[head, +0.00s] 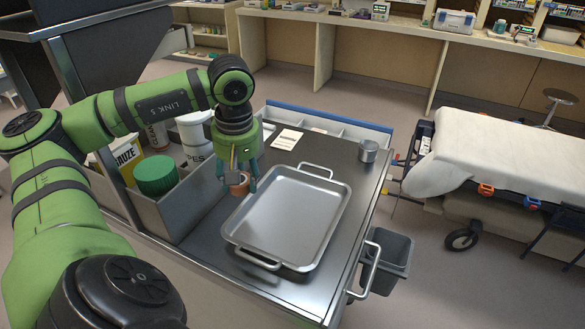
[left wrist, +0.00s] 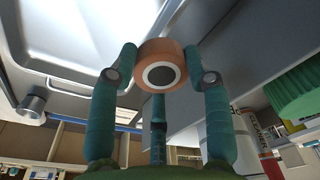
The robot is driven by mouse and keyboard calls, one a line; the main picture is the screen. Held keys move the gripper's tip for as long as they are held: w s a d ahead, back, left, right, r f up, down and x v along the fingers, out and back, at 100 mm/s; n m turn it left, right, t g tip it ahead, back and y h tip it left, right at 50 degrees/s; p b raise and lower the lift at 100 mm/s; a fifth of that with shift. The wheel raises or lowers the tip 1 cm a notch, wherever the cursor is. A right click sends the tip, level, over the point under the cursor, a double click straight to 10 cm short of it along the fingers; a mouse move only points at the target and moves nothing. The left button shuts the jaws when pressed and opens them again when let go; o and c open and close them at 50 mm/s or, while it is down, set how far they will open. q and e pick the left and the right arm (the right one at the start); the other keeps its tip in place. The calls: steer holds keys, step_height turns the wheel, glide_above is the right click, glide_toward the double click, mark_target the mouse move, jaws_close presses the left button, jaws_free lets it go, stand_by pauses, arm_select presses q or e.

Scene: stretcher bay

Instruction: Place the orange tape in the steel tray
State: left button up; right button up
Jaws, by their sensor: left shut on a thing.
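The orange tape (head: 239,184) is a small roll, held between the fingers of my left gripper (head: 238,180) beside the left edge of the steel tray. In the left wrist view the tape (left wrist: 160,74) sits between the fingertips of the shut gripper (left wrist: 161,80), with its round end facing the camera. The steel tray (head: 290,216) is shallow, empty and has a handle at each end. It lies on the cart top, and part of it also shows in the left wrist view (left wrist: 90,35). My right gripper is not in view.
A bin (head: 187,202) with a green-lidded container (head: 156,176) and white tubs stands left of the gripper. A small metal cup (head: 368,151) stands at the cart's back right. White cards (head: 287,139) lie behind the tray. A stretcher (head: 490,150) is at the right.

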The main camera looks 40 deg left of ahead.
arm_select(q)
steer(key=p, duration=0.3)
glide_above(284, 225)
steer(key=s+a, duration=0.2)
step_height(284, 225, down, 3)
steer(key=shift+w+d+f+p, duration=0.75)
steer(key=shift+w+d+f, duration=0.3)
steer(key=shift+d, duration=0.15)
steer(key=shift+d+f, duration=0.1)
steer(key=shift+f, duration=0.1)
steer(key=shift+s+f+p, duration=0.1)
steer(key=shift+f+p, duration=0.25)
steer(key=shift+p, duration=0.1)
step_height(284, 225, down, 2)
steer(key=shift+f+p, duration=0.2)
steer(key=shift+p, duration=0.45)
steer(key=shift+f, duration=0.45)
steer(key=o, duration=0.9)
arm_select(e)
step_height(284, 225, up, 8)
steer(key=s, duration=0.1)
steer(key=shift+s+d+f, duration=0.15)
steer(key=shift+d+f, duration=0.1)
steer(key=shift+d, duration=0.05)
